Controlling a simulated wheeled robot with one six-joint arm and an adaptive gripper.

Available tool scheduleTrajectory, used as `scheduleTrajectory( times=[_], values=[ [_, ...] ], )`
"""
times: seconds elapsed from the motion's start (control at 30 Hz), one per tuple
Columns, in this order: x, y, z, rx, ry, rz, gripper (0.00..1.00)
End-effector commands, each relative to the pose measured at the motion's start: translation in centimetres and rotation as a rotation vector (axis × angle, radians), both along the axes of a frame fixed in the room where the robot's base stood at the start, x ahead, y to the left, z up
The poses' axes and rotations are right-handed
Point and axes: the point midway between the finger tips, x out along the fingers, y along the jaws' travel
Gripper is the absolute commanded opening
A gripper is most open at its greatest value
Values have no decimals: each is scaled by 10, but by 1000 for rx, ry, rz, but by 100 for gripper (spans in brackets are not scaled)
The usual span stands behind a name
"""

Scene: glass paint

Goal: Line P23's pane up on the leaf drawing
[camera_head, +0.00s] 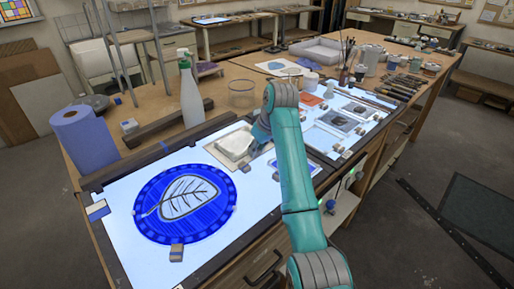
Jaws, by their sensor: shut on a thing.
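A round blue piece (147,187) with a pale leaf shape (175,208) and dark veins lies on the lit white panel (110,250) at the front left. I cannot tell pane from drawing there, and no P23 label is readable. My gripper (259,134) is over the panel's far right part, beside a beige tray (213,147) with a whitish thing (237,142) in it. The gripper is small and partly hidden by my arm. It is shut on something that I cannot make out.
Small blocks (177,252) (98,210) sit at the blue disc's front and left. A spray bottle (190,95) and a blue paper roll (85,138) stand behind the panel. Framed pieces (325,138) lie right of my arm.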

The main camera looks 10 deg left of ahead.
Motion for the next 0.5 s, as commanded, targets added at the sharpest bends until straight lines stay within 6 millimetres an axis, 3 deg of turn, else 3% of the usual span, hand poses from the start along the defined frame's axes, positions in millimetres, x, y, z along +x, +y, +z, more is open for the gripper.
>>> scheduleTrajectory(
  times=[0.13, 0.17, 0.27, 0.5],
  values=[
    [0, 0, -1, 1, -1, 0, 0],
    [0, 0, -1, 1, -1, 0, 34],
    [0, 0, -1, 1, -1, 0, 56],
    [0, 0, -1, -1, 1, 0, 56]
  ],
)
